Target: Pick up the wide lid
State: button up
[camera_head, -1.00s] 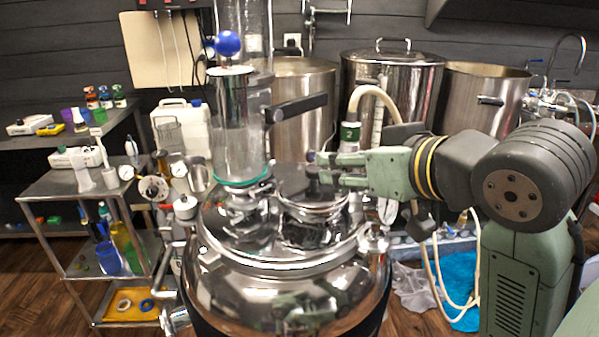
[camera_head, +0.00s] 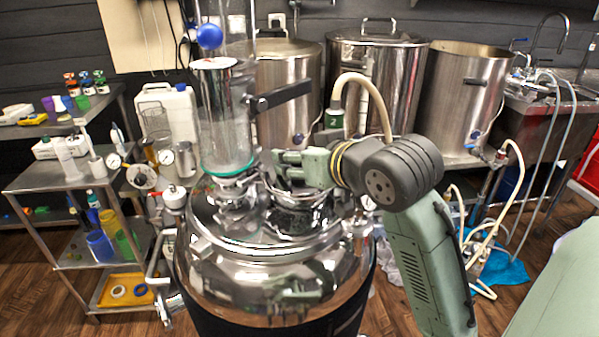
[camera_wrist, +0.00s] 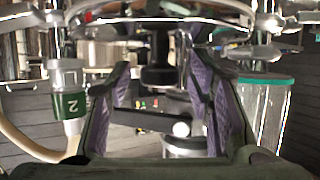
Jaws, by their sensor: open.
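The wide lid (camera_head: 291,188) sits on the round opening on top of the shiny metal kettle (camera_head: 265,262). Its black knob (camera_wrist: 158,62) shows in the wrist view, which appears upside down, with the lid's disc (camera_wrist: 150,31) at the top. My gripper (camera_head: 273,160) is at the knob, just above the lid. In the wrist view my gripper (camera_wrist: 170,78) is open, with one purple-padded finger on each side of the knob. A gap shows on both sides. In the head view the gripper hides the knob and part of the lid.
A glass column (camera_head: 226,130) with a black handle (camera_head: 283,95) stands on the kettle close left of my gripper. A hose with a green label (camera_head: 334,118) rises behind my gripper. Large steel pots (camera_head: 375,80) stand behind. A steel cart (camera_head: 45,180) stands left.

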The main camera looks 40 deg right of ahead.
jog(key=shift+c, duration=0.2)
grip_shut()
dwell(0.4)
